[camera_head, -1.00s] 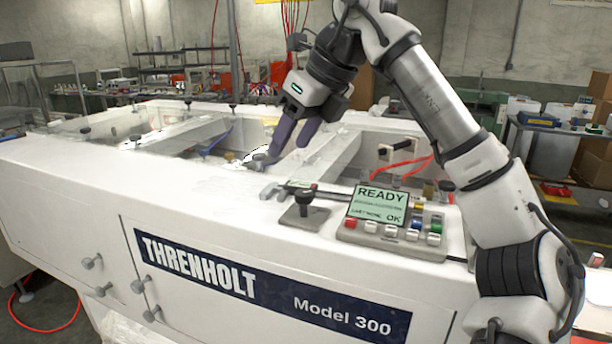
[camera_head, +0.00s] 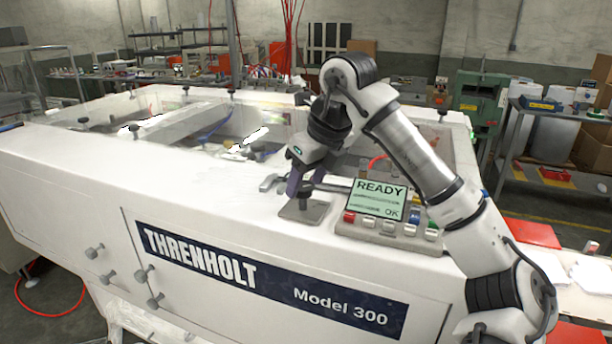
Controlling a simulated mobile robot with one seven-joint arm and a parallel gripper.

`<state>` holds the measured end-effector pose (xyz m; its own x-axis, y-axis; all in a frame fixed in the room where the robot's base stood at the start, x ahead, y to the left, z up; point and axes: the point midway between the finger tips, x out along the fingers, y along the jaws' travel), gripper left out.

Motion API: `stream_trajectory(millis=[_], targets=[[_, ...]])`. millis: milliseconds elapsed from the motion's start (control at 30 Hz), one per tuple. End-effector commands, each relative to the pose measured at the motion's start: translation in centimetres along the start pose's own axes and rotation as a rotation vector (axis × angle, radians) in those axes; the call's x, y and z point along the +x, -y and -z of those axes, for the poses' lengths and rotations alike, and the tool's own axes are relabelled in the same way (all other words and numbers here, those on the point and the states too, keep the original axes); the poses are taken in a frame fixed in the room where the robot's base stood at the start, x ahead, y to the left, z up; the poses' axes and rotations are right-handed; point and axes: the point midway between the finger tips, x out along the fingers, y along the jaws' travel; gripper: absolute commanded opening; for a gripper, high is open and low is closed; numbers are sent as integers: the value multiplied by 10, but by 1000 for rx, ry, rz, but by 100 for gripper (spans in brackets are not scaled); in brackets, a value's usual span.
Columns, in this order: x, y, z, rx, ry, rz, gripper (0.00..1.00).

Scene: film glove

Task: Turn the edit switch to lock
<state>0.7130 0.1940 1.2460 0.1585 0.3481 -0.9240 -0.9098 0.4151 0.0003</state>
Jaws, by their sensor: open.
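A black knob switch (camera_head: 306,190) stands upright on a square grey plate (camera_head: 312,213) on the white machine top, left of the display panel. It is the only switch-like knob beside the panel; no edit or lock label is readable on it. My gripper (camera_head: 301,184) points down at the switch, with its purple fingers right at or just behind the knob. The fingers are apart and hold nothing I can see. The knob partly overlaps them in the view, so I cannot tell whether they touch it.
The display panel (camera_head: 378,203) reads READY and OK, with a row of coloured buttons (camera_head: 390,230) below it, close to the right of the switch. A metal bar lies behind the switch. The white top (camera_head: 200,185) to the left is clear.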

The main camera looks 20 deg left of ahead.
Motion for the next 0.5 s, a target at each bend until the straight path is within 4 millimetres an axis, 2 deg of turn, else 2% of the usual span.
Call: stream_trajectory(millis=[133, 400, 500], targets=[[9, 0, 0, 0, 0, 0, 53], [10, 0, 0, -1, 0, 0, 53], [10, 0, 0, -1, 0, 0, 42]])
